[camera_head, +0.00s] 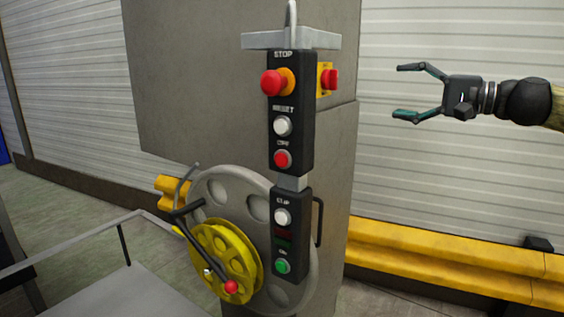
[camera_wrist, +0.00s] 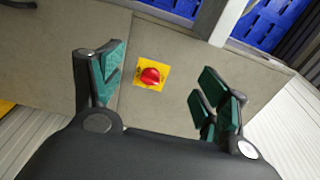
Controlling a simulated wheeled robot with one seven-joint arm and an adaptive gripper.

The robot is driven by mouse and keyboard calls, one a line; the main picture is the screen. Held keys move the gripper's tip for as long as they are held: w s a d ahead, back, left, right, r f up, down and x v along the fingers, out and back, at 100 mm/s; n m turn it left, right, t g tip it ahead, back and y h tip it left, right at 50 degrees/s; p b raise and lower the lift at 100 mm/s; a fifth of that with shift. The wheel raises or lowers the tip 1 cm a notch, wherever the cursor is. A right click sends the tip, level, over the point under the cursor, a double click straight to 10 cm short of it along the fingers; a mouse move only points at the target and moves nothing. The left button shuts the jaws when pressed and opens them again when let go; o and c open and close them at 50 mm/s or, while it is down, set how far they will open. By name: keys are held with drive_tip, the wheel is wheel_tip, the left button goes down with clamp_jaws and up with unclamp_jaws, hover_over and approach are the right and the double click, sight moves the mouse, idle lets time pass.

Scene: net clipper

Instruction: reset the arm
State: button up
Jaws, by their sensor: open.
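My gripper (camera_head: 408,92) is at the right of the head view, its fingers spread and pointing left, with nothing between them. It hangs in the air to the right of the grey machine column. In the wrist view my gripper (camera_wrist: 160,85) shows both green-padded fingers wide apart. Between them, farther off, is a red knob on a yellow plate (camera_wrist: 151,73) on the column's side face. The same red knob (camera_head: 329,79) shows in the head view at the right of the control panel. The gripper is apart from it.
A black control panel (camera_head: 290,150) with several buttons hangs in front of the column (camera_head: 200,80). A yellow hand wheel (camera_head: 222,260) with a red-knobbed crank is below left. A yellow barrier (camera_head: 450,262) runs low along the right wall. Space around my gripper looks clear.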

drive_tip(key=w+a+f+g+h+p, duration=0.1)
drive_tip(key=w+a+f, duration=0.15)
drive_tip(key=f, duration=0.55)
drive_tip(key=w+a+f+h, duration=0.1)
drive_tip(key=a+f+h, duration=0.1)
drive_tip(key=a+f, duration=0.35)
drive_tip(key=w+a+f+g+h+p, duration=0.1)
drive_tip(key=w+f, duration=0.1)
drive_tip(key=f, duration=0.8)
drive_tip(key=s+a+f+g+h+p, duration=0.15)
drive_tip(key=s+f, duration=0.25)
drive_tip(key=f, duration=0.9)
drive_tip(key=s+a+f+g+h+p, duration=0.1)
drive_tip(key=s+a+f+g+h, duration=0.2)
drive_tip(key=f, duration=1.1)
drive_tip(key=s+d+f+n+g+h+p, duration=0.2)
drive_tip(key=s+d+f+h+p, duration=0.1)
drive_tip(key=s+f, duration=1.4)
drive_tip(key=s+d+f+n+h+p, duration=0.1)
drive_tip(key=s+d+f, duration=0.1)
drive_tip(key=s, duration=0.5)
drive_tip(key=s+d+f+n+g+h, duration=0.1)
drive_tip(key=s+d+f+n, duration=0.1)
drive_tip(key=s, duration=0.6)
drive_tip(key=s+d+f+n+h+p, duration=0.1)
drive_tip(key=s+d+f, duration=0.1)
drive_tip(key=s, duration=0.5)
drive_tip(key=shift+s+d+f+g+p, duration=0.15)
drive_tip(key=shift+s+d+g+p, duration=0.15)
drive_tip(key=shift+s+d+g, duration=0.1)
